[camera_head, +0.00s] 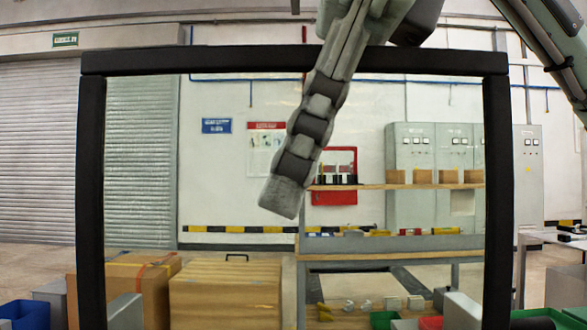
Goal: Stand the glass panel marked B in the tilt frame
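A large black-framed clear panel (95,180) stands upright close in front of me and spans most of the view. Its bottom edge is out of view, and I see no letter B on it. My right gripper (285,195) reaches down from the top across the panel's top bar, with a long jointed finger lying over the glass area. Its second finger is not clear, so I cannot tell whether it grips the panel. Two pale upright pieces (125,312) and (463,311) show low inside the panel's outline; I cannot tell whether they belong to the tilt frame. My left gripper is not in view.
Grey cabinets (527,165) stand by the back wall.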

